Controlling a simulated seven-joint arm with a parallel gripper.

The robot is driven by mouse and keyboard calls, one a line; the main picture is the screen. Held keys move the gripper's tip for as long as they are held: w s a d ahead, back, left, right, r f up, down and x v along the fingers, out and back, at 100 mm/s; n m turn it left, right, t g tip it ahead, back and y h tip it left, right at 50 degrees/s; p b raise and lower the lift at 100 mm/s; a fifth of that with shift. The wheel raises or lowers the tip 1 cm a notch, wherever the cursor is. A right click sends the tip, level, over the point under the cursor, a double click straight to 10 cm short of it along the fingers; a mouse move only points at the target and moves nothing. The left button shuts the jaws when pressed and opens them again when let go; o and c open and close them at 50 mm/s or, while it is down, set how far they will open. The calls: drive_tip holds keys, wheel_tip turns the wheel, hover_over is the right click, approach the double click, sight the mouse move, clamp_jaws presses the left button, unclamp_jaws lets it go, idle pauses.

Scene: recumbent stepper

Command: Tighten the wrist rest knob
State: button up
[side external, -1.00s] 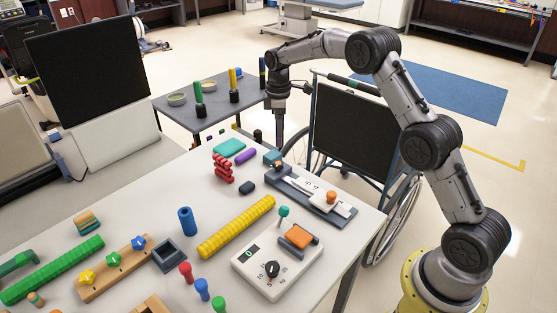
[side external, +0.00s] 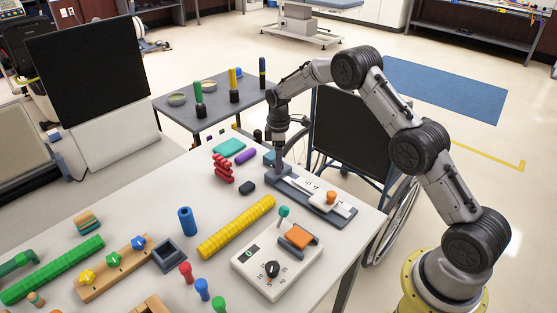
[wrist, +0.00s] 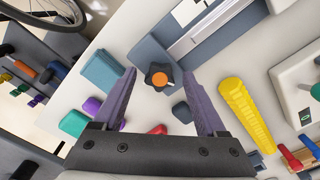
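The wrist rest device is a long blue-grey base (side external: 340,217) with a white scale strip, near the far right table edge. It also shows at the top of the wrist view (wrist: 238,32). An orange knob (wrist: 160,78) on a dark mount stands at its end in the wrist view. Another orange knob (side external: 331,196) sits on a white slider farther along the base. My gripper (side external: 277,165) points down over the base's far-left end and hides the end knob in the side view. In the wrist view my gripper (wrist: 159,72) is open, its purple-grey fingers on either side of the end knob, with gaps visible.
A teal block (wrist: 102,70) lies close left of the fingers, and a dark blue piece (wrist: 182,112) lies near the right finger. A yellow ribbed cylinder (side external: 236,227) and a white dial box (side external: 277,262) stand nearer. A wheelchair (side external: 350,135) is behind the table edge.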

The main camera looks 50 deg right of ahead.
clamp_jaws()
drive_tip(key=shift+m, duration=0.4)
drive_tip(key=m, duration=0.4)
drive_tip(key=shift+m, duration=0.3)
drive_tip(key=m, duration=1.1)
drive_tip(key=shift+m, duration=0.4)
drive_tip(key=m, duration=0.5)
drive_tip(key=shift+m, duration=0.4)
